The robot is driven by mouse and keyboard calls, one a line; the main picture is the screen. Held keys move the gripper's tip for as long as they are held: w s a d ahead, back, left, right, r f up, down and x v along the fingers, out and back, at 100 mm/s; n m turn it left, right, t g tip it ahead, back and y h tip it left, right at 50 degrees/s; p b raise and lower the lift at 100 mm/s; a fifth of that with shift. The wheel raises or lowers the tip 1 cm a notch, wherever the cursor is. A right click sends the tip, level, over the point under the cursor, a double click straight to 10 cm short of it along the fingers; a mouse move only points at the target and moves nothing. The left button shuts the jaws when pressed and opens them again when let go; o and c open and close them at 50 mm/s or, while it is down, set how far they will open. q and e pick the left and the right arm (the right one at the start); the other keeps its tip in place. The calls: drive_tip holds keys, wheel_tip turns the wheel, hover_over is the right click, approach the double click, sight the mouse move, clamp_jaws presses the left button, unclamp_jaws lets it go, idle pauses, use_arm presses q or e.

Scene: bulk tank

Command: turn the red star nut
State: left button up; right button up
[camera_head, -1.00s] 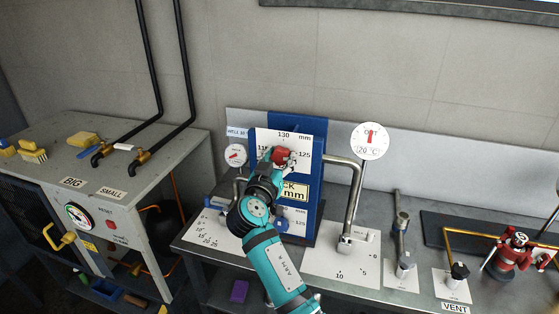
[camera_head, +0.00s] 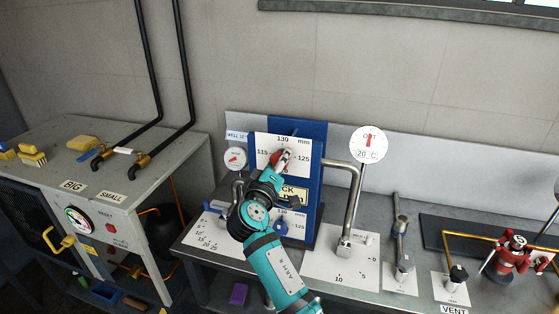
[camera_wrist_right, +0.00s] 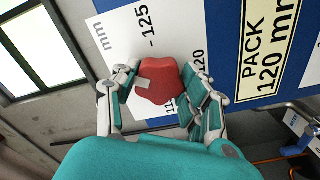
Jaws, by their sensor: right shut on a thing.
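The red star nut (camera_head: 274,158) sits on the white millimetre dial of the blue upright panel (camera_head: 313,165). In the wrist view the red nut (camera_wrist_right: 160,82) is lobed and lies between the fingers of my right gripper (camera_wrist_right: 162,88). The gripper is shut on the nut, with a finger on each side. In the head view my right gripper (camera_head: 281,162) reaches up to the dial and covers part of the nut and scale. Marks 115, 125 and 130 show around it. My left gripper is not in view.
A "PACK" plate (camera_wrist_right: 263,50) is on the panel below the dial. A bent metal pipe (camera_head: 354,195) stands close right of the panel. A round temperature dial (camera_head: 369,145) is further right. A red valve assembly (camera_head: 511,256) stands at the bench's right end.

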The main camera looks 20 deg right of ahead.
drive_tip(key=n+p, duration=0.3)
drive_tip(key=n, duration=0.3)
drive_tip(key=shift+r, duration=0.2)
idle(0.5)
drive_tip(key=o, duration=1.2)
drive_tip(key=shift+f, duration=0.15)
